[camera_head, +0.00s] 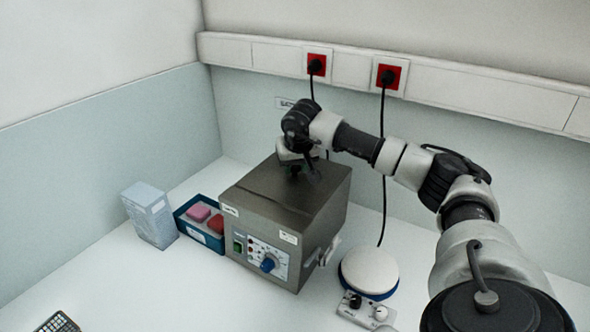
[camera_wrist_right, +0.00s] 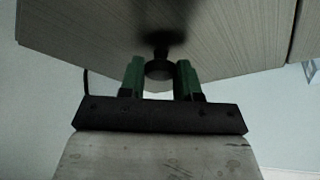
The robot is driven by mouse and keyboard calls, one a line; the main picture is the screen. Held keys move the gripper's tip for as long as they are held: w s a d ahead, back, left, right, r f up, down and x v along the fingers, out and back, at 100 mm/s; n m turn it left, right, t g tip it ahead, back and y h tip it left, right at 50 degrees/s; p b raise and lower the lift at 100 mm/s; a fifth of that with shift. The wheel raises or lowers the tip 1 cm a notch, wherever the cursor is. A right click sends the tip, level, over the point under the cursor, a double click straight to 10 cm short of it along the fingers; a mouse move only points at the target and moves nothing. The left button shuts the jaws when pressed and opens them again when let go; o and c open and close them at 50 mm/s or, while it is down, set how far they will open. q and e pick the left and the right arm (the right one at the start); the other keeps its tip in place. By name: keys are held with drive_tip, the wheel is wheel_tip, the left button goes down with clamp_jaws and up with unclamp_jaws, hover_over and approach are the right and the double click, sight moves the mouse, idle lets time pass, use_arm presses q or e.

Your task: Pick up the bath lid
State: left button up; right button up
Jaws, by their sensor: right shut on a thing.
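The bath (camera_head: 262,245) is a grey-brown metal box on the bench, with a control panel and a blue dial on its front. Its flat dark lid (camera_head: 262,190) lies on top, and I see no clear gap between lid and box. My right gripper (camera_head: 297,168) reaches down over the lid's middle. In the right wrist view, the green fingers of my right gripper (camera_wrist_right: 159,78) are shut on the lid's round black knob (camera_wrist_right: 158,69). The lid's brushed surface (camera_wrist_right: 230,35) fills the top of that view. My left gripper is not in view.
A blue tray (camera_head: 190,232) with pink and red items and a pale box (camera_head: 150,216) stand left of the bath. A round white-topped device (camera_head: 369,270) stands to its right. Sockets (camera_head: 389,76) with black cables are on the wall behind. The front bench is mostly clear.

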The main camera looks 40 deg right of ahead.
sight(298, 167)
drive_tip(key=r, duration=0.1)
drive_tip(key=r+b, duration=0.2)
drive_tip(key=r, duration=0.1)
drive_tip(key=shift+s+d+r, duration=0.1)
drive_tip(key=shift+s+d, duration=0.15)
drive_tip(key=shift+s, duration=0.05)
drive_tip(key=s+d+r, duration=0.4)
drive_tip(key=s+r, duration=0.5)
drive_tip(key=s, duration=0.1)
drive_tip(key=shift+d+b, duration=0.25)
drive_tip(key=shift+b, duration=0.2)
drive_tip(key=shift+f, duration=0.2)
